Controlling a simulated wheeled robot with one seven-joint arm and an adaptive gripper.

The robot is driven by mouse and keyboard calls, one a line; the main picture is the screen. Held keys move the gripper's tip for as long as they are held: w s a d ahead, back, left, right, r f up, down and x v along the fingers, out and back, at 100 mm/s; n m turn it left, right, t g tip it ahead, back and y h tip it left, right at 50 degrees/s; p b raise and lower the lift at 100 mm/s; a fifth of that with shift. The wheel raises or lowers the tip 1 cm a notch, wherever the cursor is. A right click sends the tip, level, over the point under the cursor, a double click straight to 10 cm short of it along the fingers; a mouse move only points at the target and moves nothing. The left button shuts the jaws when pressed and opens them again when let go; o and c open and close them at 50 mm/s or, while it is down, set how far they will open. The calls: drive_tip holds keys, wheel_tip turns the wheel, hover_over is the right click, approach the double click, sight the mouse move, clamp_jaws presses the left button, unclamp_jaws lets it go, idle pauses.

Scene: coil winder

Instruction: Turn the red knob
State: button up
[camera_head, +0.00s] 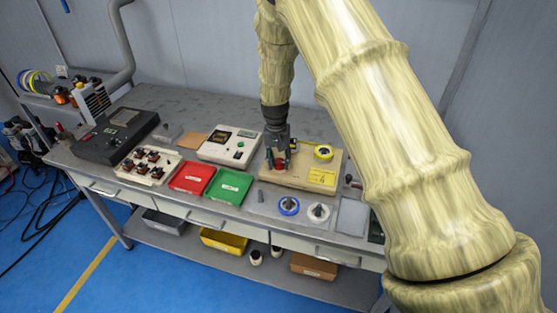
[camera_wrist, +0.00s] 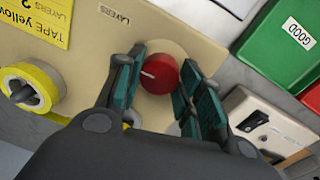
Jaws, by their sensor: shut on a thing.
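The red knob (camera_wrist: 160,74) sits on the beige panel (camera_wrist: 85,95) of the winder and has a white pointer mark on its face. In the wrist view my gripper (camera_wrist: 158,80) has its two teal-padded fingers on either side of the knob, shut on it. In the head view my gripper (camera_head: 279,160) points down at the left part of the beige panel (camera_head: 300,183), with the red knob (camera_head: 279,164) partly hidden between the fingers.
Left of the panel are a green tray (camera_head: 229,185), a red tray (camera_head: 192,178) and a white device (camera_head: 229,144). A black machine (camera_head: 115,132) is at the far left.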

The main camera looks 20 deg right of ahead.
sight(276, 161)
drive_tip(key=o, duration=1)
drive_tip(key=shift+w, duration=0.15)
drive_tip(key=r, duration=1.2)
drive_tip(key=shift+w+a, duration=0.1)
drive_tip(key=shift+a, duration=0.25)
